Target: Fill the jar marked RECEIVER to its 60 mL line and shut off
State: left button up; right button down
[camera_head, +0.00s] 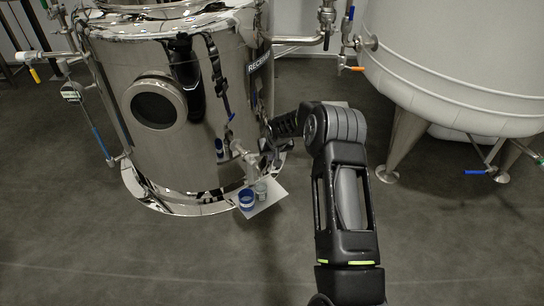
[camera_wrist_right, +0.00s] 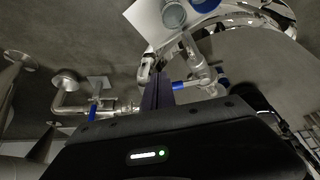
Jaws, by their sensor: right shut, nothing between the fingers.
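A small glass jar (camera_head: 261,188) stands on a white plate (camera_head: 272,198) at the foot of the polished steel tank (camera_head: 190,100). A blue-rimmed vessel (camera_head: 246,198) stands beside it. A steel outlet valve (camera_head: 246,155) is above the plate. In the right wrist view the valve (camera_wrist_right: 198,65) has a blue handle (camera_wrist_right: 185,85). My right gripper (camera_wrist_right: 160,90) is shut and empty, close beside this handle; contact cannot be told. My left gripper is out of view.
A large pale tank (camera_head: 460,60) on steel legs stands at the right, with another blue-handled valve (camera_head: 476,172) low down. Pipework with an orange-handled valve (camera_head: 352,68) crosses between the tanks. The dark floor (camera_head: 150,260) in front is clear.

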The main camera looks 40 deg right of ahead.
jog(key=w+d+n, duration=0.1)
jog(key=w+n+y+b, duration=0.1)
jog(key=shift+w+d+f+n+t, duration=0.15)
jog(key=shift+w+d+n+t, duration=0.05)
jog(key=shift+d+n+t, duration=0.15)
jog(key=shift+w+d, duration=0.1)
jog(key=shift+w, duration=0.05)
dwell(0.3)
